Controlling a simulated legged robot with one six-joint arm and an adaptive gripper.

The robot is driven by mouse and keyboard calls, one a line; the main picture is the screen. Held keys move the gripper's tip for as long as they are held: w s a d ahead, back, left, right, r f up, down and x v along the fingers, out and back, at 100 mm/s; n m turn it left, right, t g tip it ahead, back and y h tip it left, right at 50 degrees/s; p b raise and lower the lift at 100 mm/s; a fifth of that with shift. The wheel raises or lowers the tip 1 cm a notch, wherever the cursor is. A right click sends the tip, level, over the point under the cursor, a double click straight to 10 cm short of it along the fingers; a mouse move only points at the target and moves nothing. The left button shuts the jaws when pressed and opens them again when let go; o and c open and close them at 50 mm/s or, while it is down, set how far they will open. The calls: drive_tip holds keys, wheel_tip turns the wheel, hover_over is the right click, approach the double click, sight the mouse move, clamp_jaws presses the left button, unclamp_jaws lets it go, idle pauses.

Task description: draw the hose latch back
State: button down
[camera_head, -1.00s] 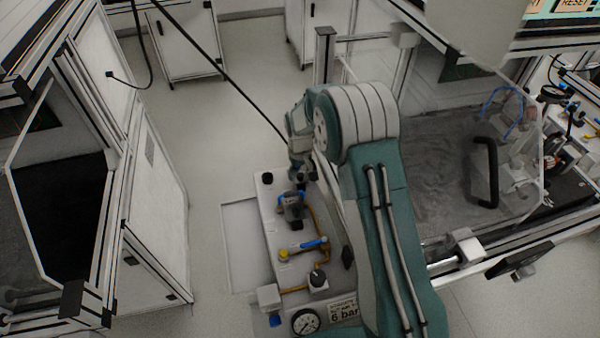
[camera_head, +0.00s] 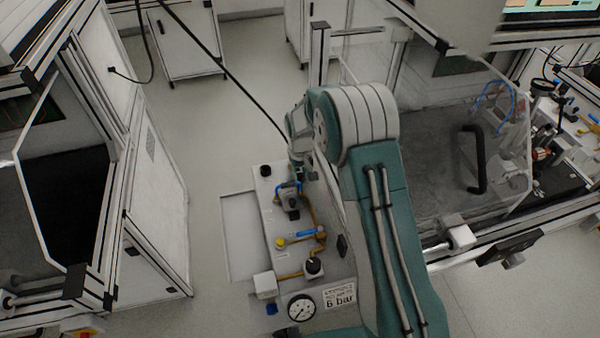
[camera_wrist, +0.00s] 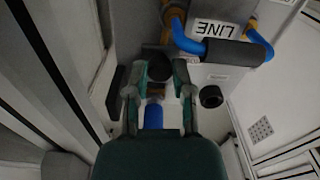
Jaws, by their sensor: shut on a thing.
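My gripper (camera_wrist: 158,70) is in the lower middle of the wrist view. Its two green fingers stand on either side of a dark round piece (camera_wrist: 160,68), which looks like the hose latch, and are shut on it. A short blue part (camera_wrist: 153,116) shows below it between the fingers; where it joins is hidden by my gripper. In the head view my gripper (camera_head: 299,170) is small, at the far end of the pale fitting panel (camera_head: 268,206), and the latch cannot be told apart there.
A blue handle with a dark grip (camera_wrist: 228,52) lies by the "LINE" label. A black knob (camera_wrist: 211,96) stands right of my gripper. The panel also carries a yellow-capped valve (camera_head: 280,243) and a gauge (camera_head: 301,308). Clear floor (camera_head: 215,150) lies left of it.

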sight(300, 175)
drive_tip(key=shift+c, duration=2.4)
unclamp_jaws()
drive_tip(key=shift+s+a+f, duration=0.1)
drive_tip(key=shift+s+f, duration=0.05)
drive_tip(key=shift+r, duration=0.3)
wheel_tip(300, 175, up, 11)
drive_tip(key=shift+r, duration=0.2)
drive_tip(key=shift+r, duration=0.1)
